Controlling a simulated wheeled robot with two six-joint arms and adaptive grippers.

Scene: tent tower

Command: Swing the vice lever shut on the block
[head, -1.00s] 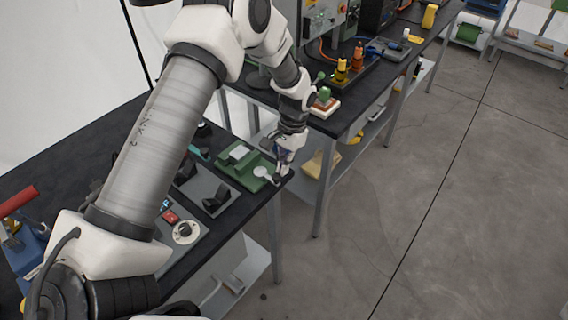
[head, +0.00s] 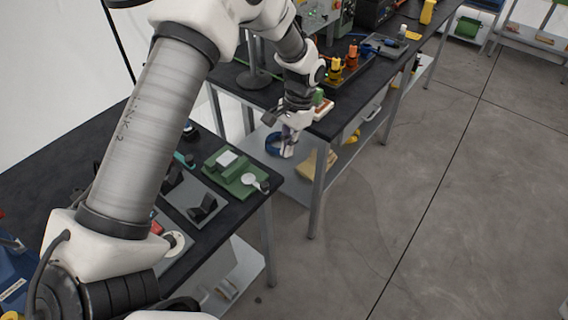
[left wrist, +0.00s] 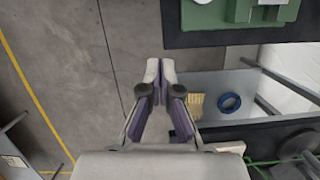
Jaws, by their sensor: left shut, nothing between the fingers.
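The vice is a green base (head: 217,178) with a pale block (head: 227,158) on it, at the right end of the near dark bench. A round pale disc (head: 249,180) sits at its front right corner, with a small darker piece beside it that may be the lever's end. My left gripper (head: 288,152) is beyond and right of the vice, over the gap between the benches, apart from it. In the left wrist view its fingertips (left wrist: 160,66) are together and empty, and part of the green base (left wrist: 205,14) shows at the top right. My right gripper is out of view.
A grey plate with black blocks (head: 203,208) lies left of the vice. The far bench (head: 330,122) holds orange bottles and a small tray. A blue ring (left wrist: 229,102) lies on its lower shelf. The floor on the right is open.

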